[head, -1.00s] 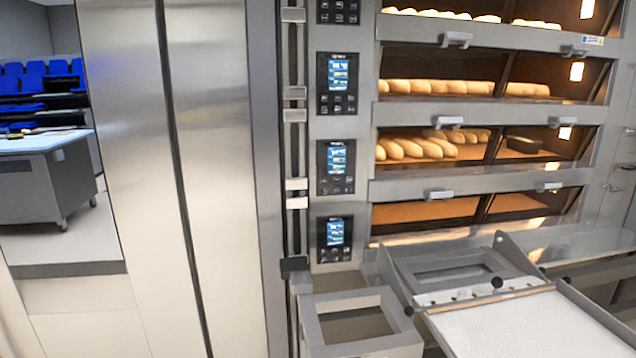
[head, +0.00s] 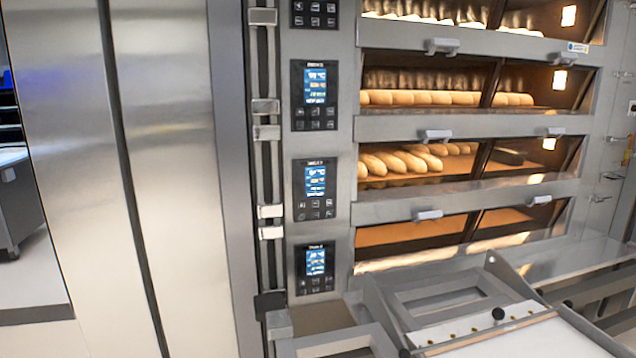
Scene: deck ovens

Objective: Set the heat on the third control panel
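Several black control panels run in a column on the oven's steel front, left of the decks. The highest one in view (head: 315,14) is cut off by the top edge. Below it come a second panel (head: 314,95), a third panel (head: 315,190) and a lowest panel (head: 315,268). Each of these lower three has a lit blue screen above small dark buttons. The screen text is too small to read. Whether more panels stand above the picture cannot be told. My gripper is not in view.
Decks with glass doors and handles (head: 436,135) stand right of the panels; some hold loaves (head: 405,160). A loader with a white belt (head: 530,340) and a steel frame (head: 340,342) jut out below. A tall steel cabinet (head: 170,150) stands left.

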